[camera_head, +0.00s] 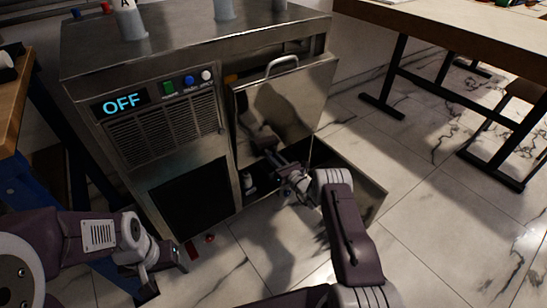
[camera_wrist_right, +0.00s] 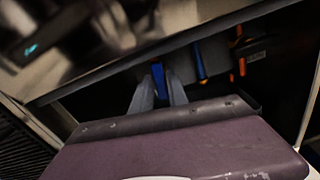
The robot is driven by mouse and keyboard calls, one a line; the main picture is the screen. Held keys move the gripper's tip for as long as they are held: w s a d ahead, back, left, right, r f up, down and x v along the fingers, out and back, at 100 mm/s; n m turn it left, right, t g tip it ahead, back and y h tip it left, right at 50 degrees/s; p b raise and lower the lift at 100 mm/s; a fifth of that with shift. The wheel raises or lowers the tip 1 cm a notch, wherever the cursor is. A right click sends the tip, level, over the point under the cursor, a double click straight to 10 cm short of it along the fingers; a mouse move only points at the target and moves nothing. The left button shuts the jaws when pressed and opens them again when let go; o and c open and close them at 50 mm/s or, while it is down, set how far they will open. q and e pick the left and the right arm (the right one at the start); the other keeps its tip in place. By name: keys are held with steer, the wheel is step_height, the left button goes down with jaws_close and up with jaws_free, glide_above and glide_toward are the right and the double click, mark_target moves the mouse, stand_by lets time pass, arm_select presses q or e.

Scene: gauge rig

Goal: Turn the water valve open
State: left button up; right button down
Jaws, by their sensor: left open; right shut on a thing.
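The water valve appears to be the blue handle (camera_wrist_right: 158,74) in the right wrist view, inside the dark lower compartment of the metal machine (camera_head: 160,65). My right gripper (camera_wrist_right: 158,92) is shut on this blue handle, its two grey fingers on either side. Most of the valve body is hidden in the dark. In the head view my right gripper (camera_head: 272,158) reaches in under the metal panel, and its fingertips are hard to make out. My left gripper (camera_head: 166,268) is open and empty, low at the left in front of the machine.
A metal panel (camera_head: 300,95) with a bar handle (camera_head: 282,66) stands over the opening, close above my right gripper. Another blue handle (camera_wrist_right: 198,60) and an orange one (camera_wrist_right: 239,66) are beside the held one. The display (camera_head: 121,103) reads OFF.

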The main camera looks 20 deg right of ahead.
steer(key=shift+f+n, duration=0.1)
steer(key=shift+n, duration=0.7)
steer(key=c, duration=1.4)
jaws_free()
steer(key=p+v, duration=0.6)
steer(key=v, duration=0.3)
